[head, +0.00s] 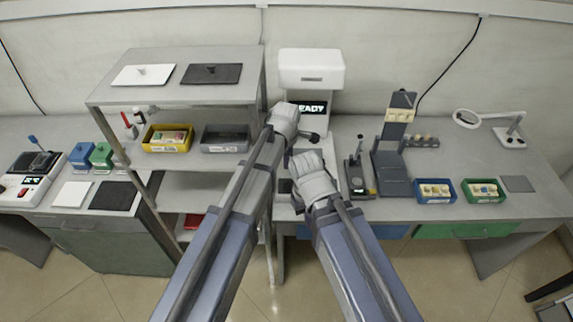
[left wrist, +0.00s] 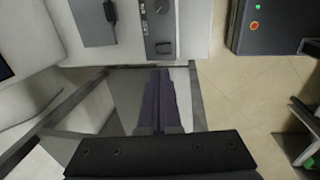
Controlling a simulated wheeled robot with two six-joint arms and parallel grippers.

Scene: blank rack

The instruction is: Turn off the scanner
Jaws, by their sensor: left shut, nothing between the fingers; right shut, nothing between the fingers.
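The scanner (head: 311,68) is a tall white machine at the middle back, with a lit display (head: 312,107) reading READY. My left gripper (head: 285,118) is in front of its left side, with its fingers hidden in the head view. In the left wrist view its dark fingers (left wrist: 162,75) are shut and empty, pointing at a white panel. My right gripper (head: 312,178) is lower, before the scanner's base, shut and empty.
A grey shelf rack (head: 180,92) stands close left of my left arm, with a yellow bin (head: 168,147) and a grey bin (head: 225,149). A dark stand (head: 391,172) and blue and green bins are right of the scanner. A dark cabinet (left wrist: 242,40) shows in the wrist view.

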